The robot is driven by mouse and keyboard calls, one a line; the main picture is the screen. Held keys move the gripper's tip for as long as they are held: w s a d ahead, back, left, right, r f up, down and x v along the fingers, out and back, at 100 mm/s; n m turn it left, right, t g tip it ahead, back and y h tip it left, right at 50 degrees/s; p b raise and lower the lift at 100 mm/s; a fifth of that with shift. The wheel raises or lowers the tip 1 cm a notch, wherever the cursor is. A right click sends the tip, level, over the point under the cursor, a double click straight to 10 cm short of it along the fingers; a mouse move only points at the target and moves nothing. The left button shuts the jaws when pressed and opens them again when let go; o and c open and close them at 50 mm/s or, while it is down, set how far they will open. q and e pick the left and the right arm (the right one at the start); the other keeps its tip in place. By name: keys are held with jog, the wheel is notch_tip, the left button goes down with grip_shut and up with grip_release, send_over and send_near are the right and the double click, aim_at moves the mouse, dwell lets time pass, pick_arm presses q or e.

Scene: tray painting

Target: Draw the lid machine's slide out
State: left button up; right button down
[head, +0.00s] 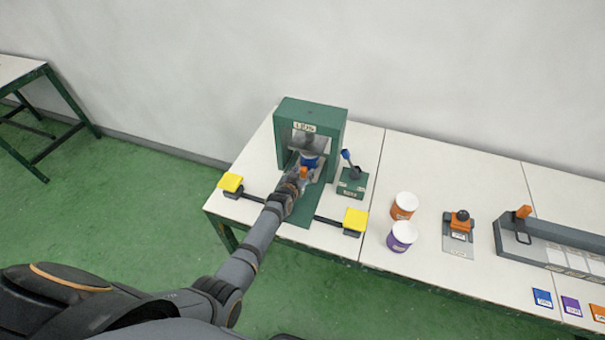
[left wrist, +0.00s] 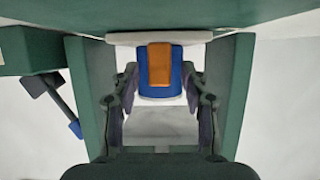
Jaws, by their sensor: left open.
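The lid machine (head: 338,125) is a green upright frame with a LIDS label, at the table's back left. An orange handle (head: 303,172) shows at its opening, with a blue can (head: 311,162) just behind it. In the left wrist view the orange handle (left wrist: 160,68) stands in front of the blue can (left wrist: 146,88), with a pale plate (left wrist: 120,38) along their top edge. My left gripper (head: 299,178) is at the opening. Its open fingers (left wrist: 162,88) lie either side of the handle and can, with gaps visible. The slide is mostly hidden by my arm in the head view.
Yellow pads (head: 230,182) (head: 356,219) flank the machine's front on a dark bar. A lever box (head: 352,185) stands close on its right. Farther right are an orange cup (head: 403,207), a purple cup (head: 401,238), a small stamp (head: 459,224) and a long grey unit (head: 545,247).

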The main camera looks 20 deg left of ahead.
pick_arm(q)
jog(key=shift+w, duration=0.1)
grip_shut()
dwell(0.3)
jog(key=shift+f, duration=0.1)
